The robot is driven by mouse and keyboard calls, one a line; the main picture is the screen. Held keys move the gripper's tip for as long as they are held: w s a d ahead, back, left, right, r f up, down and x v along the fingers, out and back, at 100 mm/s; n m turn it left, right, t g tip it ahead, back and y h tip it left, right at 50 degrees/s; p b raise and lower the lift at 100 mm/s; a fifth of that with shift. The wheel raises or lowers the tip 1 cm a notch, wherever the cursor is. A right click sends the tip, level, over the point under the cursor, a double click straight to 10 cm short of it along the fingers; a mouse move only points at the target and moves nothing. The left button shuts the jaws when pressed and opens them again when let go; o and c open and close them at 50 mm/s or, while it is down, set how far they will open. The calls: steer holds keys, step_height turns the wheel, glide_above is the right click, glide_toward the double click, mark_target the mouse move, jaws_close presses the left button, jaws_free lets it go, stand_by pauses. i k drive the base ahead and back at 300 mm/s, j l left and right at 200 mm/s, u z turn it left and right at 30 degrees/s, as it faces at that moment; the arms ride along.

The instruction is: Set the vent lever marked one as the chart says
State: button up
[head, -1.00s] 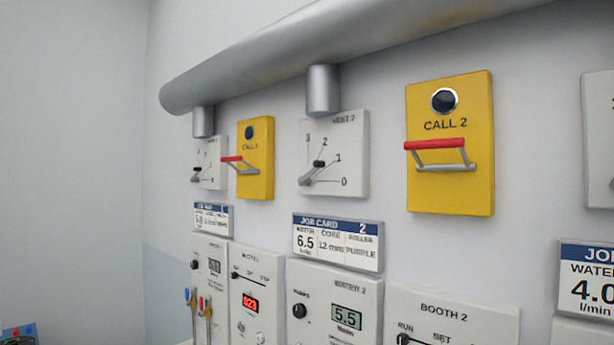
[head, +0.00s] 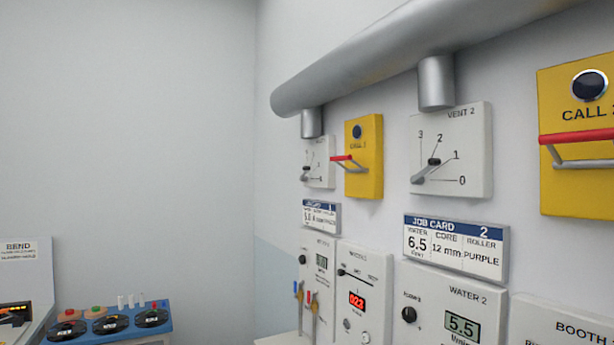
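The vent panel at the far left of the wall row (head: 319,155) is a small white plate under a pipe stub in the head view. Its label is too small to read; it hangs beside the leftmost yellow call box. Its lever has a dark knob (head: 306,169) at the plate's left side; which mark it points at I cannot tell. The VENT 2 panel (head: 474,120) has marks 3, 2, 1 and 0, and its dark knob (head: 434,161) stands near the 1 and 2 lines. I cannot make out a vent chart. My gripper is not in view.
Yellow call boxes (head: 373,186) with red-barred handles stick out from the wall. A thick grey pipe (head: 400,65) runs above. Below are job card 2 (head: 456,266) and water panels (head: 466,292). A blue bench unit with black discs (head: 110,324) and a BEND sign (head: 20,262) are lower left.

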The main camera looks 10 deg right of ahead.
mark_target(303, 178)
steer(key=i+j+u, duration=0.1)
steer(key=i, duration=0.5)
steer(key=i+j+u, duration=0.1)
steer(key=i, duration=0.5)
